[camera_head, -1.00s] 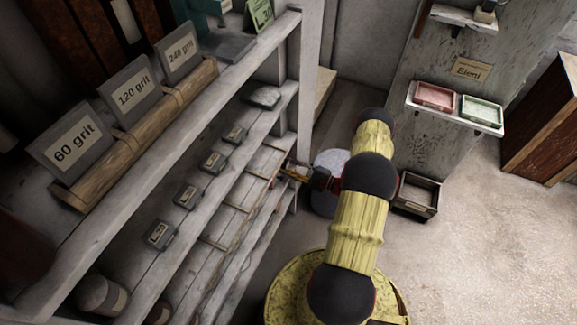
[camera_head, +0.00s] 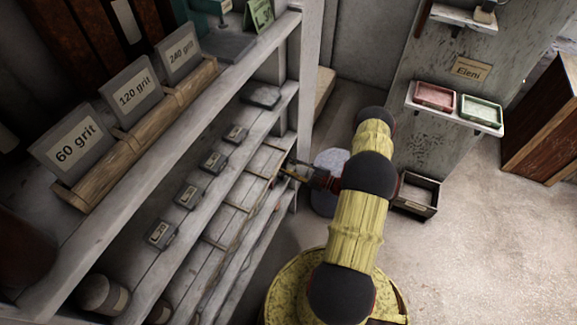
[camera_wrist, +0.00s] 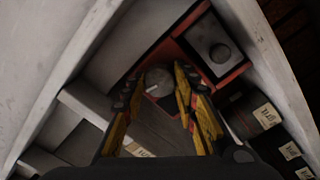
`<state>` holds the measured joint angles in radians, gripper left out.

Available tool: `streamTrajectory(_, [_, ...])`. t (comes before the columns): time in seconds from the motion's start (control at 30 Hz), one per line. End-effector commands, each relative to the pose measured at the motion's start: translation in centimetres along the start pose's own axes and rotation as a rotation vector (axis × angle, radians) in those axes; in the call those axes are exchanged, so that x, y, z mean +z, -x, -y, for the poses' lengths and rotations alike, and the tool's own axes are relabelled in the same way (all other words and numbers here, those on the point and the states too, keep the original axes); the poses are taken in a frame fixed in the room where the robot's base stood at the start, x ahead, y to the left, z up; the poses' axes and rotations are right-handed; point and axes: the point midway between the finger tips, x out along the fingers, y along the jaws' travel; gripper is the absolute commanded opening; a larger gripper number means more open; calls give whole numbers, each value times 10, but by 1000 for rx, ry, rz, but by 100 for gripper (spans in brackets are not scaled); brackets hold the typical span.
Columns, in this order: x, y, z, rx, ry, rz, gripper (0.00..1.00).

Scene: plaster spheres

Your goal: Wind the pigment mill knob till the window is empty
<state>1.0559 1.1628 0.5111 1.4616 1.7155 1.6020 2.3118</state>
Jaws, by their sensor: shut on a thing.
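In the wrist view, a round grey knob (camera_wrist: 160,82) with a pale mark on it sits against the red-framed body of the mill (camera_wrist: 176,50). My gripper (camera_wrist: 160,77) has its yellow fingers on either side of the knob and is shut on it. To the right of the knob, a pale square panel (camera_wrist: 203,31) in the red frame holds a dark round spot, seemingly the window; it does not look empty. In the head view, my gripper (camera_head: 293,172) reaches into the shelf at its right end, and the mill is hidden there.
Shelf boards and an upright (camera_head: 305,90) closely surround my gripper. Small dark labelled boxes (camera_head: 187,195) line a lower shelf. Grit blocks (camera_head: 70,143) stand above. A wall ledge with red and green trays (camera_head: 434,96) and a floor crate (camera_head: 416,195) are at right.

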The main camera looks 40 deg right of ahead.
Motion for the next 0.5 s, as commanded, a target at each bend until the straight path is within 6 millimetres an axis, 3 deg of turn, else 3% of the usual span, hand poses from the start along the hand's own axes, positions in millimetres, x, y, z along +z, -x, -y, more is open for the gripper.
streamTrajectory(0.33, [1,0,0,0,1,2,47])
streamTrajectory(0.5, [0,0,0,0,1,1,48])
